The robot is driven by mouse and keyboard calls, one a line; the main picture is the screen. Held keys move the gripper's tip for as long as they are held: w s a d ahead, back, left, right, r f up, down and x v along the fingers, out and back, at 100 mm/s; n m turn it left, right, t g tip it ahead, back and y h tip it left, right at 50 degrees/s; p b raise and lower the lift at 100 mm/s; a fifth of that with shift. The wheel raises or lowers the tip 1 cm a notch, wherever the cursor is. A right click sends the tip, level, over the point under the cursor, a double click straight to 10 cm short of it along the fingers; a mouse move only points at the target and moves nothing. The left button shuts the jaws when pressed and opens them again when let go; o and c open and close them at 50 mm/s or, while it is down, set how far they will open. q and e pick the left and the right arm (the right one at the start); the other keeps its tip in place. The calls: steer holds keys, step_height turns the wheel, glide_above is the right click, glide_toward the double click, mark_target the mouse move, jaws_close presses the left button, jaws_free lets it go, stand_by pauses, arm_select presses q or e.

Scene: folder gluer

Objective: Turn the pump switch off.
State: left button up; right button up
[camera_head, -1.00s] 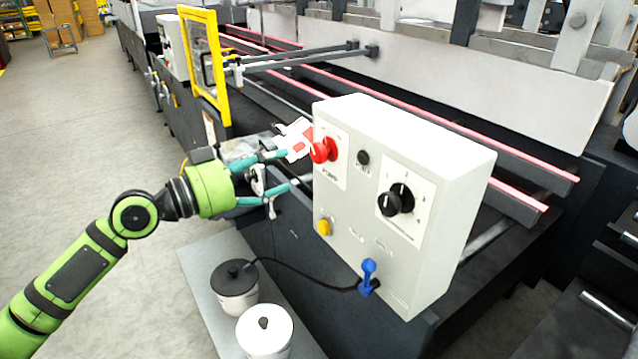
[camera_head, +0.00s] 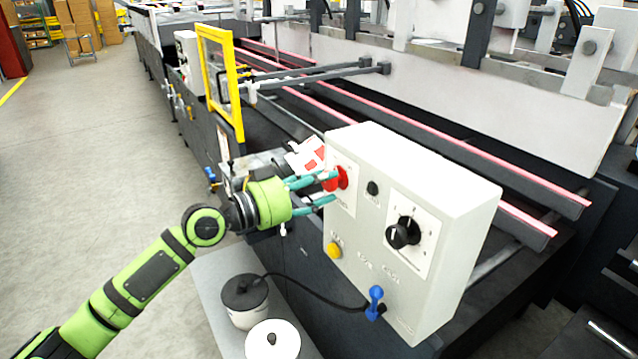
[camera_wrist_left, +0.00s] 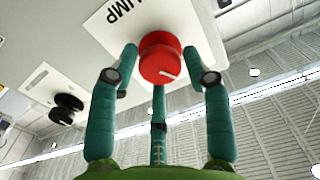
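The pump switch is a red knob (camera_head: 336,178) on a white plate on the control box (camera_head: 456,187). The wrist view shows the red knob (camera_wrist_left: 160,58) close up, with a white line on its face and "UMP" lettering beside it. My left gripper (camera_head: 328,188) is at the box front, its teal fingers partly covering the knob. In the wrist view the left gripper (camera_wrist_left: 162,80) is open, with fingers on either side of the knob and apart from it. My right gripper is not in view.
A black rotary knob (camera_head: 404,232), a small black button (camera_head: 373,188), a yellow button (camera_head: 334,250) and a blue lever (camera_head: 375,303) are on the same box. Two lidded pots (camera_head: 246,312) stand below. A yellow frame (camera_head: 218,80) stands behind.

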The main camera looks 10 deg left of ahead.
arm_select(q)
steer(key=c, duration=0.4)
steer(key=shift+n+b, duration=0.3)
steer(key=shift+n, duration=0.2)
steer(key=o, duration=1.1)
steer(key=v, duration=1.2)
